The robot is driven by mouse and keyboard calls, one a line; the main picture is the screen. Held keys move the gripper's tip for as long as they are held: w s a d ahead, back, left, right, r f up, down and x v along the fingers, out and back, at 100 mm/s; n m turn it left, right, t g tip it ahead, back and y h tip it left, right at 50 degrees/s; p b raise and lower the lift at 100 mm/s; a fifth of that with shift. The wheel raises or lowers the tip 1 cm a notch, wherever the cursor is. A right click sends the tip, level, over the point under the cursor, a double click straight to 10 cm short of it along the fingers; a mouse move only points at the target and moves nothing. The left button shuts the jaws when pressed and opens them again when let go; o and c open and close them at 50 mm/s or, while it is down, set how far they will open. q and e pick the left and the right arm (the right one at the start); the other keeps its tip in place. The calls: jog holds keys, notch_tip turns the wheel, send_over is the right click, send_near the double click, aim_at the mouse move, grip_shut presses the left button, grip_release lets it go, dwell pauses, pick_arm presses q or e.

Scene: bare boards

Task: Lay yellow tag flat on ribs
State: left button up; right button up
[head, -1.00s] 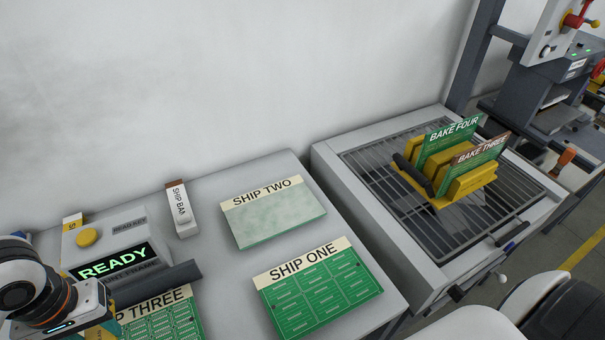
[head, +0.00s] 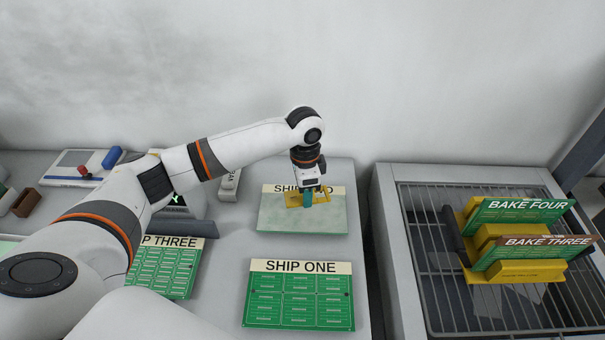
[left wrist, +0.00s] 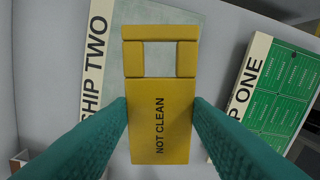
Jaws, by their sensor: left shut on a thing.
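The yellow tag (head: 322,198) is in my left gripper (head: 308,194), over the SHIP TWO board (head: 292,220). In the left wrist view the tag (left wrist: 160,135) reads NOT CLEAN and has a square opening at its far end. The teal fingers are shut on its two sides. Its gap above the board is hard to judge. The grate of metal bars (head: 432,255), the only ribbed surface I make out, is to the right, apart from the tag. My right gripper is not in view.
A yellow rack on the grate holds the BAKE FOUR (head: 520,212) and BAKE THREE (head: 535,257) boards. SHIP ONE (head: 300,300) and SHIP THREE (head: 168,268) lie nearer on the bench. A wall stands behind. A gap separates bench and grate unit.

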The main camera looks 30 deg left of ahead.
pick_arm(q)
jog(key=w+a+m, duration=0.1)
jog(key=w+a+f+m, duration=0.1)
jog(key=shift+w+a+m+p, duration=0.2)
jog(key=shift+w+m+p, duration=0.1)
jog(key=shift+w+p, duration=0.1)
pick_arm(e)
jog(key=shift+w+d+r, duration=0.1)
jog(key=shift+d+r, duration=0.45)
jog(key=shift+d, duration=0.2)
pick_arm(q)
jog(key=shift+r, duration=0.1)
notch_tip(320, 180, down, 6)
jog(key=shift+f+b, duration=0.15)
jog(key=shift+b, duration=0.6)
jog(key=shift+f, duration=0.5)
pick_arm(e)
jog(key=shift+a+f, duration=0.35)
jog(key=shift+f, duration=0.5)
pick_arm(q)
jog(key=shift+f, duration=0.1)
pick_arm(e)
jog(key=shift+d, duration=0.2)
